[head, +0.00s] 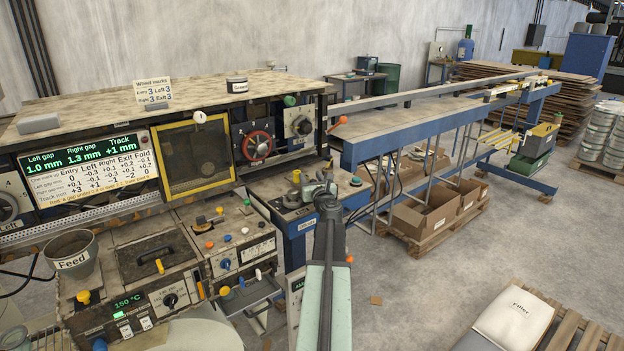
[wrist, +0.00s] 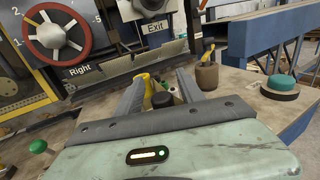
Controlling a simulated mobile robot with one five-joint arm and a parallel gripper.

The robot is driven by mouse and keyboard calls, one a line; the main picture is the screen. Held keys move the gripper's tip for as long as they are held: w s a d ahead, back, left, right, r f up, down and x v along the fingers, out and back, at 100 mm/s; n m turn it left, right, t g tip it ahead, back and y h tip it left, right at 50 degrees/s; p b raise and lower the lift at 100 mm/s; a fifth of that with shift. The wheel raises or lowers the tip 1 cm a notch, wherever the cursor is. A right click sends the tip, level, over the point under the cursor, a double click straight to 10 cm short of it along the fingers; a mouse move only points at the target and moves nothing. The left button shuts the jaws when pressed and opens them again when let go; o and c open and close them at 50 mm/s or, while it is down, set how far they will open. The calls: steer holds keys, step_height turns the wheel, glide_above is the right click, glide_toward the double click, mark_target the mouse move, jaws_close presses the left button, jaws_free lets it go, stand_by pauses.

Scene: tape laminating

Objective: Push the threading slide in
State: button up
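No part labelled as the threading slide is readable, so I cannot tell which one it is. My gripper (head: 318,187) is over the small blue-framed bench at the machine's right end. In the wrist view its two grey fingers (wrist: 160,92) are spread apart. A dark round knob (wrist: 162,100) shows between them, and I cannot tell whether they touch it. A yellow lever (wrist: 148,81) stands just beyond the left finger. Above it are the Exit plate (wrist: 155,27) and a slotted dark rail marked Right (wrist: 84,70). The finger tips are partly hidden by the gripper body.
A brown cylinder (wrist: 206,74) and a teal button (wrist: 281,86) stand right of the fingers. A green knob (wrist: 38,146) is at left. The red-rimmed wheel (head: 257,145) is on the machine front. A long blue conveyor table (head: 430,125) extends right.

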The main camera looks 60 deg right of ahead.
steer(key=shift+s+d, duration=0.1)
steer(key=v, duration=0.7)
steer(key=shift+s+a, duration=0.25)
steer(key=shift+a, duration=0.05)
steer(key=shift+c, duration=0.2)
